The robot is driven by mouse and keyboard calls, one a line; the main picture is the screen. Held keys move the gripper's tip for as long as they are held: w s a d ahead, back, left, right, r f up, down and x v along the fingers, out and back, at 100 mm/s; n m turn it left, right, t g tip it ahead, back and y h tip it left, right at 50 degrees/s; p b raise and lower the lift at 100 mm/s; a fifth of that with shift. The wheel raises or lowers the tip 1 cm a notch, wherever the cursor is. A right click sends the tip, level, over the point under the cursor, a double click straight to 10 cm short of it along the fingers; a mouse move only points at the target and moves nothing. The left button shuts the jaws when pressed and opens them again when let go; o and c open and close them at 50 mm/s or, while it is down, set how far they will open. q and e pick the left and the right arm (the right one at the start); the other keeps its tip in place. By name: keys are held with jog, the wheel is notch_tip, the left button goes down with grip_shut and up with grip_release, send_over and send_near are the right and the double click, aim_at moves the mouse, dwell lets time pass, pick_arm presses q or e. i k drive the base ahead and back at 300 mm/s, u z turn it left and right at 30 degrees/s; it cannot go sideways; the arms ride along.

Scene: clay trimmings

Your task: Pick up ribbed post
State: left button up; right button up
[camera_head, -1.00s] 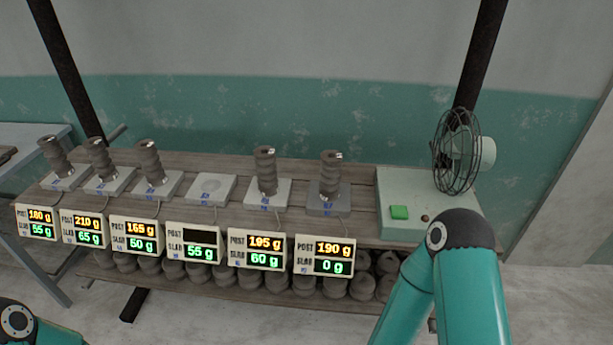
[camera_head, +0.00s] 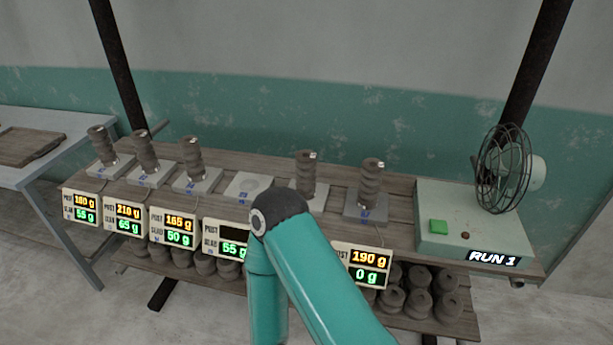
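Several grey-brown ribbed posts stand upright along the bench: posts at the left (camera_head: 101,145), (camera_head: 144,150) and (camera_head: 192,157), then a post right of the middle (camera_head: 306,174) and a post at the right (camera_head: 371,180). Each stands on a square pad. A pale pad (camera_head: 247,183) between the third and fourth posts is bare of a post; the post line of its display (camera_head: 226,240) is blank. The rightmost display (camera_head: 362,266) reads post 190 g, slab 0 g. Neither gripper shows. A teal arm of mine covers the display below the fourth post.
A wire fan (camera_head: 505,168) stands on a pale green box (camera_head: 470,212) with a green button (camera_head: 438,227) and a RUN 1 sign (camera_head: 493,258). Dark lumps (camera_head: 418,276) fill the lower shelf. Dark uprights flank the bench. A side table (camera_head: 60,130) holds a board at left.

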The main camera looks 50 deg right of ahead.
aim_at(372, 170)
jog(key=u, duration=0.55)
jog(key=k, duration=1.6)
jog(key=z, duration=1.15)
jog(key=i, duration=0.65)
